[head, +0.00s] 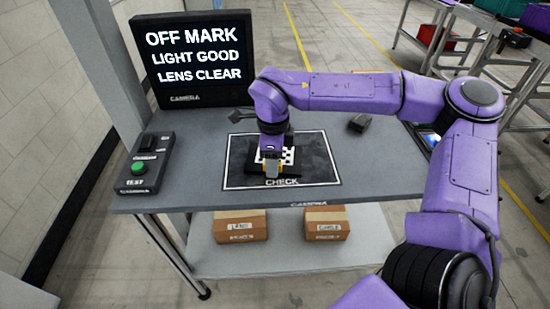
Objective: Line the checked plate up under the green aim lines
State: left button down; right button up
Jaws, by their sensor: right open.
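The checked plate (288,156), black and white, lies on the dark mat marked CHECK (313,170) on the grey table. My right gripper (271,172) is over the plate's left part and hides some of it. It points down and is open; I cannot tell whether it touches the plate. The screen (195,58) at the back left reads OFF MARK, LIGHT GOOD, LENS CLEAR. No green aim lines show. My left gripper is not in view.
A control box (147,163) with a green button stands at the table's left. A small dark object (359,123) lies right of the mat. Two cardboard boxes (240,226) (326,223) sit on the shelf below. The table's front edge is close to the mat.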

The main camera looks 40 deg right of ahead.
jog(key=shift+w, duration=0.15)
grip_shut()
